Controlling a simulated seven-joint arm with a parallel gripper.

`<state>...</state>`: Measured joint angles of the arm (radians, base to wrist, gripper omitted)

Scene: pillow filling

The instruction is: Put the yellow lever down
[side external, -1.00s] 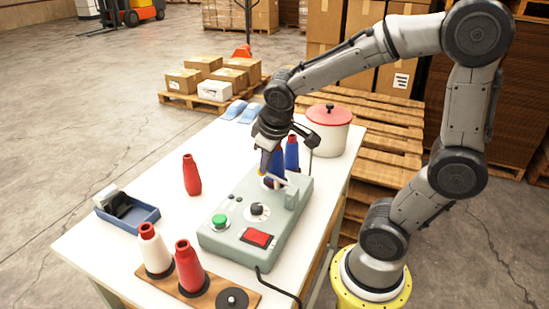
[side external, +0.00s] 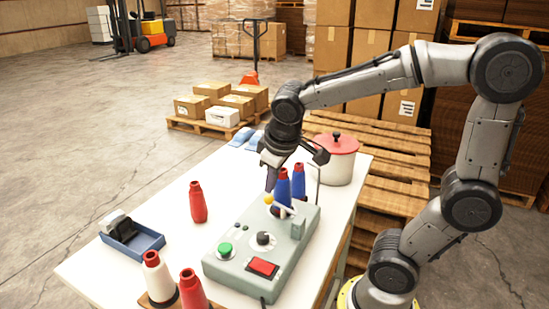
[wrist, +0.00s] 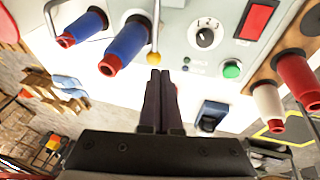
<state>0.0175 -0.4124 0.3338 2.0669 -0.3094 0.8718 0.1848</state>
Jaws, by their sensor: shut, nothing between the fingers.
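In the wrist view the knob (wrist: 154,58) hangs on a thin rod, just beyond my fingertips. My gripper (side external: 271,187) is shut and empty, pointing down close above the knob. In the wrist view its closed dark fingers (wrist: 160,74) end just short of the knob. I cannot tell whether they touch it.
Two blue spools (side external: 298,180) stand close beside my gripper, with a red-lidded pot (side external: 334,172) behind. A red spool (side external: 197,203) and a blue tray (side external: 150,244) stand to the left. The box carries a dial (side external: 264,240), a green button (side external: 225,250) and a red switch (side external: 262,268).

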